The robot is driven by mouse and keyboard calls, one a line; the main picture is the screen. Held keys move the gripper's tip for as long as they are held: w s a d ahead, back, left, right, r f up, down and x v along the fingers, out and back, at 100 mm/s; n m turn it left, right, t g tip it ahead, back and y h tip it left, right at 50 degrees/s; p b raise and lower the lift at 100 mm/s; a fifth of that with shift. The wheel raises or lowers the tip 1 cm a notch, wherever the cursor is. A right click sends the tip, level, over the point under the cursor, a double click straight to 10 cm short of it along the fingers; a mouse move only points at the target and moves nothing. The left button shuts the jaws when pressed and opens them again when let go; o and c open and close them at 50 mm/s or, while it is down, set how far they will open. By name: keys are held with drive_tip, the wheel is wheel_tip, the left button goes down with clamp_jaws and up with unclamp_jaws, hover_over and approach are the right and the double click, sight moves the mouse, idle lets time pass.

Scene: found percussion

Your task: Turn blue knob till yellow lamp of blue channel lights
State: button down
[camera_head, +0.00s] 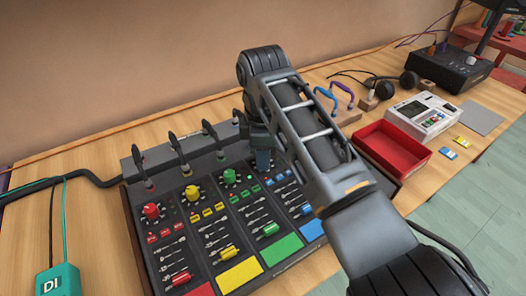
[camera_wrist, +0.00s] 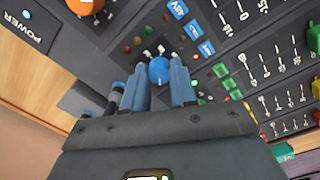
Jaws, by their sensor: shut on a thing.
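The blue knob (camera_wrist: 159,71) shows in the wrist view between the fingertips of my gripper (camera_wrist: 158,76), which is shut on it. In the head view my gripper (camera_head: 262,158) reaches down onto the blue channel, and my arm hides the knob there. The mixer panel (camera_head: 140,228) carries the blue channel with its blue buttons (camera_head: 283,178) and blue pad (camera_head: 312,230). Small dark lamps (camera_wrist: 138,40) sit near the knob in the wrist view. I cannot make out a lit yellow lamp there.
Red (camera_head: 152,211), yellow (camera_head: 193,193) and green (camera_head: 229,176) knobs stand to the left on the panel. Upright stalks rise along its back edge. A red tray (camera_head: 393,148) and a white device (camera_head: 424,116) lie to the right. An orange knob (camera_wrist: 86,6) shows near a POWER label.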

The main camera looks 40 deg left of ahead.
drive_tip(key=m+p, duration=0.1)
drive_tip(key=m, duration=0.1)
drive_tip(key=m+p, duration=0.2)
drive_tip(key=shift+r+m+p, duration=0.2)
drive_tip(key=shift+m+p, duration=0.1)
drive_tip(key=shift+m, duration=0.1)
drive_tip(key=m+p, duration=0.2)
drive_tip(key=m, duration=0.4)
drive_tip(key=shift+a+f, duration=0.1)
drive_tip(key=shift+m+p, duration=0.3)
drive_tip(key=c, duration=0.9)
unclamp_jaws()
drive_tip(key=shift+s+r+b, duration=0.15)
drive_tip(key=shift+r+b, duration=0.15)
drive_tip(key=shift+r, duration=3.55)
